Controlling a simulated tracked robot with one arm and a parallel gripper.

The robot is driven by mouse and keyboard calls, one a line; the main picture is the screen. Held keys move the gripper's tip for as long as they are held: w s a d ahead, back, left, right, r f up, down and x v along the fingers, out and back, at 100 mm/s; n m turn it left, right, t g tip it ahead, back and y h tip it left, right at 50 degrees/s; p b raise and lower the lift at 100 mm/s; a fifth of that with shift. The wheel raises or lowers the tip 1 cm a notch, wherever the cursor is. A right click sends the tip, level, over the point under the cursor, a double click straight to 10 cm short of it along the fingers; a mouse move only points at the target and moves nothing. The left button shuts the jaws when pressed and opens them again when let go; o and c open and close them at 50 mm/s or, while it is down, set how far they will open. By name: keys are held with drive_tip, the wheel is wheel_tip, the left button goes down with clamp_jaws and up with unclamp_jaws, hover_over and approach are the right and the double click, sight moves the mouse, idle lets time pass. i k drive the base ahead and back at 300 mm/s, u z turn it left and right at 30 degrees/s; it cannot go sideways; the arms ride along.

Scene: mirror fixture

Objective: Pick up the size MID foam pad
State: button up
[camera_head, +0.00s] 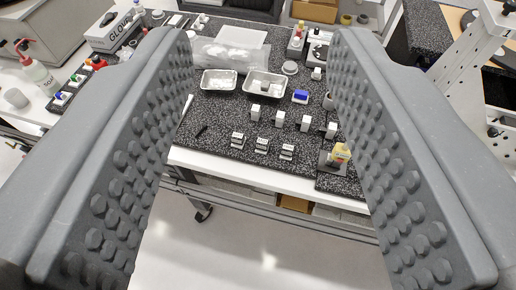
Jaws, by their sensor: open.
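My gripper (262,60) is open and empty, its two grey studded fingers wide apart at the left and right of the view. Beyond and between them is a speckled dark table. A front row holds a left small block (237,140), a middle small block (262,145) and a right small block (287,151), with white and dark faces. Behind them stands a row of several small white blocks (279,119). Any size labels are too small to read, so I cannot tell which is the MID foam pad.
A left metal tray (219,80) and a right metal tray (264,84) lie behind the blocks, with a blue item (300,96) to their right. A glove box (115,28) is at the far left. Open floor (260,240) lies before the table.

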sight(262, 144)
drive_tip(key=z, duration=1.75)
drive_tip(key=k, duration=1.05)
drive_tip(key=u, duration=1.3)
drive_tip(key=i, duration=1)
drive_tip(key=z, duration=0.05)
